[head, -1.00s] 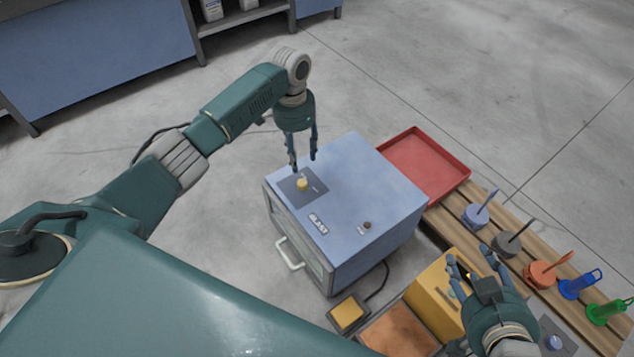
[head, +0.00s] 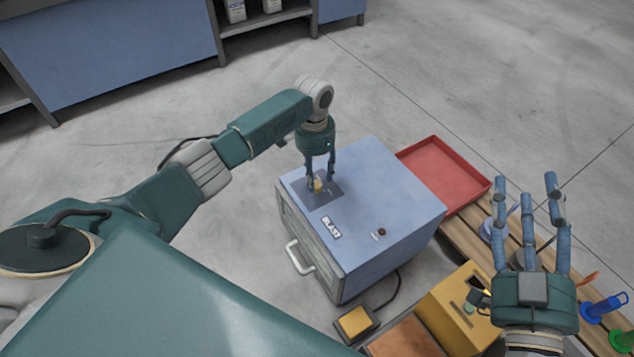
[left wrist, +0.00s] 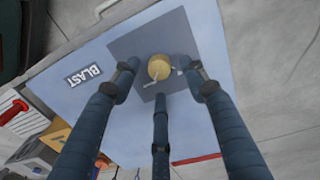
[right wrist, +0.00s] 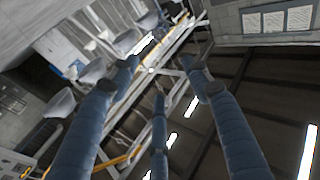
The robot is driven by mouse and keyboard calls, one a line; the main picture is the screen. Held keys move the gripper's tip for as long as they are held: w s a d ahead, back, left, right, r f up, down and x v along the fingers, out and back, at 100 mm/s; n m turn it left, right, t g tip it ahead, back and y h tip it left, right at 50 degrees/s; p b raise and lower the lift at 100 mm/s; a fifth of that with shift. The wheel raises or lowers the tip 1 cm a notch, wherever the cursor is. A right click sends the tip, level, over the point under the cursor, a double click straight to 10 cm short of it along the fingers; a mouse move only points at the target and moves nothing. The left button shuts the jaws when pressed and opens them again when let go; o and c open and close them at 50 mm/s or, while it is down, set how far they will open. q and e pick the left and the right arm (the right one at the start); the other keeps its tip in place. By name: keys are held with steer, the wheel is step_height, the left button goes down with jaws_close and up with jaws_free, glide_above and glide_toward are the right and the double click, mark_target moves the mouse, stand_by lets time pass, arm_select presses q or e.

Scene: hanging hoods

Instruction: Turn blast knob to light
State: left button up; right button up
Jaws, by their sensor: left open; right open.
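The blast cabinet (head: 385,200) is a blue box with a "BLAST" label (head: 331,228) on its top. My right gripper (head: 530,200) is open and empty, fingers pointing up, right of the cabinet. The right wrist view shows only the far room and ceiling.
A red tray (head: 446,175) lies behind the cabinet's right side. A wooden slatted bench (head: 462,236) holds coloured tools, including a blue one (head: 604,308). A yellow box (head: 460,308) and a yellow pedal (head: 355,323) stand in front. Floor left of the cabinet is clear.

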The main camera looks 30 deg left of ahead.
mark_target(317, 186)
arm_select(q)
steer(key=shift+f+b, duration=0.35)
steer(key=shift+f, duration=0.8)
arm_select(e)
steer(key=shift+s+a+r+t+y, duration=0.1)
steer(key=shift+s+r+t+y, duration=0.25)
steer(key=shift+r, duration=0.5)
steer(key=shift+s+r+t+y, duration=0.15)
steer(key=shift+r+t, duration=0.35)
steer(key=shift+r, duration=0.4)
steer(key=shift+s+a+r+t+y, duration=0.1)
steer(key=shift+s+r+t, duration=0.25)
steer(key=shift+r, duration=0.5)
steer(key=shift+w, duration=0.1)
arm_select(q)
jaws_close()
arm_select(e)
steer(key=shift+w+f, duration=0.1)
